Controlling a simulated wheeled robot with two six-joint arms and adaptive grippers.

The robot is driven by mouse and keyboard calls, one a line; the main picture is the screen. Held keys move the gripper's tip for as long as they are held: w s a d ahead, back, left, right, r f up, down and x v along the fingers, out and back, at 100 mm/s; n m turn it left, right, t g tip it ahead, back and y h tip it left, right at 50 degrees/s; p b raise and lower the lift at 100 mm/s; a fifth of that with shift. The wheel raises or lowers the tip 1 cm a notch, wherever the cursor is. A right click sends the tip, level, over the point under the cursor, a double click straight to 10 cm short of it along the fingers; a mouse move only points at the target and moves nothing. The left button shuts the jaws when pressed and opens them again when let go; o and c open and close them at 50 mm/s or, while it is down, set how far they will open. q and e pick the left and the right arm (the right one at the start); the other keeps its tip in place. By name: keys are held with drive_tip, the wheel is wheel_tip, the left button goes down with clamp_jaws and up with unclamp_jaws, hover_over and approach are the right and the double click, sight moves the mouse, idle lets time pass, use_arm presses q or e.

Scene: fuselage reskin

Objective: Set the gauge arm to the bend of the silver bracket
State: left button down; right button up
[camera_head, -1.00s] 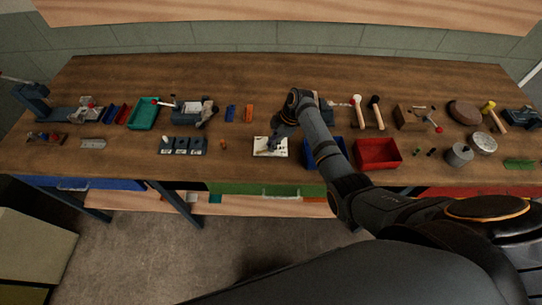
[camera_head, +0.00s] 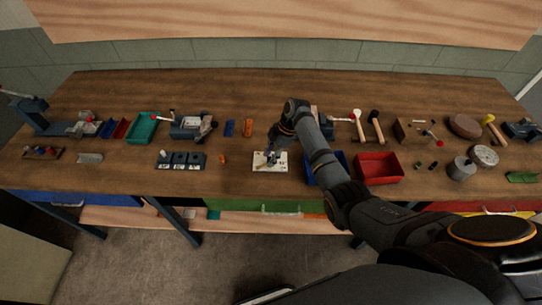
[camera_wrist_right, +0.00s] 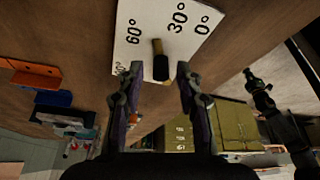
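The gauge is a white plate (camera_head: 262,166) at the front middle of the bench; in the wrist view its plate (camera_wrist_right: 137,12) shows 60°, 30° and 0° marks and a partly cut-off mark. The gauge arm (camera_wrist_right: 158,50), brass-coloured with a black end, lies between the 60° and 30° marks. My right gripper (camera_head: 271,154) is over the plate. In the wrist view the right gripper (camera_wrist_right: 157,80) is open, a finger on each side of the black end, with gaps visible. The silver bracket (camera_head: 89,158) lies at the front left, its bend too small to read. My left gripper is out of view.
Right of the gauge stand a blue bin (camera_head: 312,176), partly behind my right arm, and a red bin (camera_head: 379,168). A dark block set (camera_head: 180,160) and a small orange part (camera_head: 222,159) lie to its left. Clear wood lies around the bracket.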

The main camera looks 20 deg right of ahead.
drive_tip(key=shift+d+r, duration=0.2)
drive_tip(key=v, duration=1.1)
drive_tip(key=shift+r, duration=0.25)
drive_tip(key=shift+s, duration=0.1)
